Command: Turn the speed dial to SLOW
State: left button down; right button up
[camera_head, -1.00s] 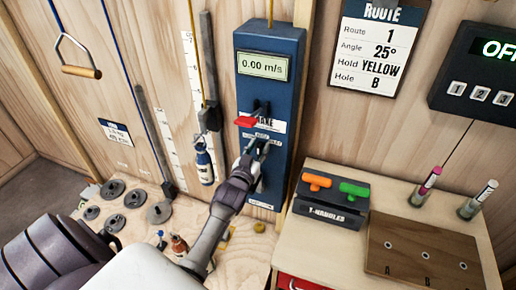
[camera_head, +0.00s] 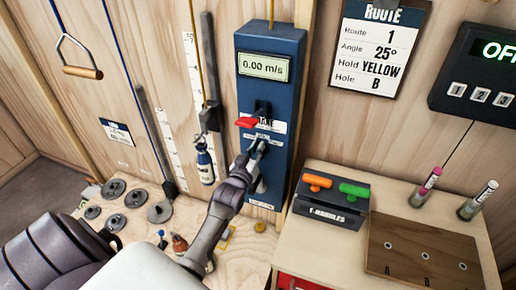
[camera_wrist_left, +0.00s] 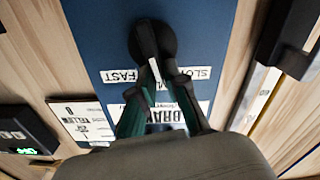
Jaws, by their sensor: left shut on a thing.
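The black speed dial (camera_wrist_left: 152,40) sits on the blue panel (camera_head: 270,100) in the left wrist view. Printed labels lie around it: FAST (camera_wrist_left: 119,76) on the left and SLOW (camera_wrist_left: 197,73) on the right, partly covered. A third label between them is mostly hidden by my fingers. My left gripper (camera_wrist_left: 158,72) is shut on the dial's grip. In the head view my left gripper (camera_head: 257,150) is against the panel below the red brake lever (camera_head: 248,122) and hides most of the dial. My right gripper is not in view.
The display (camera_head: 264,66) above reads 0.00 m/s. A blue and silver device (camera_head: 204,160) hangs left of the panel. A T-handles box (camera_head: 332,200) stands on the bench to the right, beside a wooden board (camera_head: 420,255).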

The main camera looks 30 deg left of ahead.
pick_arm(q)
jog(key=shift+s+a+f+n, duration=0.1)
jog(key=shift+a+f+n, duration=0.1)
jog(key=shift+n, duration=0.8)
jog(key=shift+a+f+n, duration=0.1)
jog(key=shift+a+n, duration=0.1)
jog(key=shift+n, duration=0.8)
jog(key=shift+s+a+f+n, duration=0.1)
jog(key=shift+a+n, duration=0.1)
jog(key=shift+n, duration=0.8)
jog(key=c, duration=1.2)
grip_release()
jog(key=v, duration=1.2)
